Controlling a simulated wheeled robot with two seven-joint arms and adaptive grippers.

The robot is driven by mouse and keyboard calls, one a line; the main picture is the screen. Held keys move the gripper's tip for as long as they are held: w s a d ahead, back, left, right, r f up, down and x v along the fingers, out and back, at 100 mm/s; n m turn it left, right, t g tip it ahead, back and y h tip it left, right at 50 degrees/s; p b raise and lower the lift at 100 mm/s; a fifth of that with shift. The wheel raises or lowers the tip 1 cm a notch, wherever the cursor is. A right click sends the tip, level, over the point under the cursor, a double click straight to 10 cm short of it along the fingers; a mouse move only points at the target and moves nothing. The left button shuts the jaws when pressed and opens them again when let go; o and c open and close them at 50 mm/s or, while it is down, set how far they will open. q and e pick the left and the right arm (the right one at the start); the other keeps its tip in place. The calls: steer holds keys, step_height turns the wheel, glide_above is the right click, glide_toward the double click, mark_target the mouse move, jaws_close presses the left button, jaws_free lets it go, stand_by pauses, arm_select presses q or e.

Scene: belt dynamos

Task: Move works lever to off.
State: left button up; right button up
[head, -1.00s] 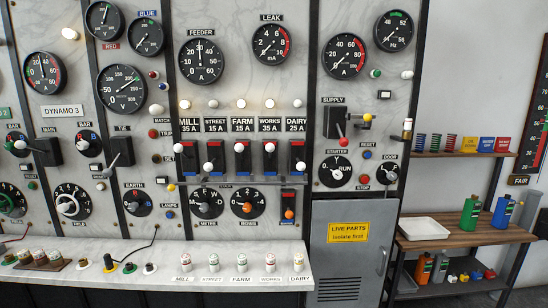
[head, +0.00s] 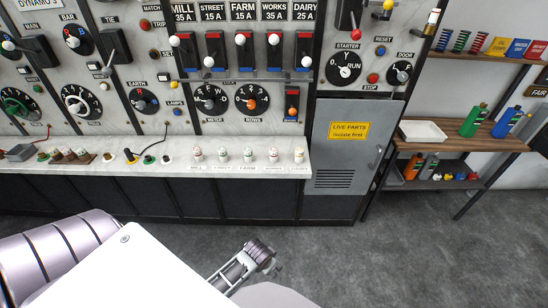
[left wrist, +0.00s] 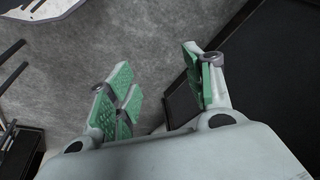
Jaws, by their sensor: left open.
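The works lever (head: 274,40) is in the row of breaker levers on the panel, under the "WORKS 35 A" label (head: 274,11). Its white knob is at the top of its red-and-black slot, level with the mill and farm knobs. The street and dairy knobs are at the bottom of theirs. My left gripper (head: 262,256) is low in front of the panel, over the grey floor and well apart from the levers. In the left wrist view its green-padded fingers (left wrist: 157,68) are spread with nothing between them. My right gripper is not in view.
A rail (head: 240,74) runs below the levers. A white ledge (head: 225,180) with several small labelled knobs juts out under the panel. A grey "LIVE PARTS" cabinet (head: 345,155) stands to the right, then a wooden shelf (head: 455,137) with bottles. The floor in front is clear.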

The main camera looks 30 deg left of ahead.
arm_select(q)
steer(key=w+a+r+n+t+y+p, duration=0.1)
steer(key=w+a+r+t, duration=0.3)
steer(key=r, duration=1.8)
steer(key=w+a+r+n+t+y+p, duration=0.1)
steer(key=w+a+r+t, duration=0.4)
steer(key=w+r, duration=0.8)
steer(key=w+a+r+n+t+y, duration=0.2)
steer(key=w+a+r+t, duration=0.3)
steer(key=r, duration=2.7)
steer(key=w+a, duration=0.3)
steer(key=a, duration=0.1)
steer(key=shift+w+a+n+y+p, duration=0.2)
steer(key=shift+a+n+y+p, duration=0.1)
steer(key=shift+y+p, duration=0.1)
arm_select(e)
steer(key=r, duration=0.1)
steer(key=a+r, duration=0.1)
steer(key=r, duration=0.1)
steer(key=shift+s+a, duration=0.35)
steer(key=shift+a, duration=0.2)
arm_select(q)
steer(key=shift+w, duration=0.15)
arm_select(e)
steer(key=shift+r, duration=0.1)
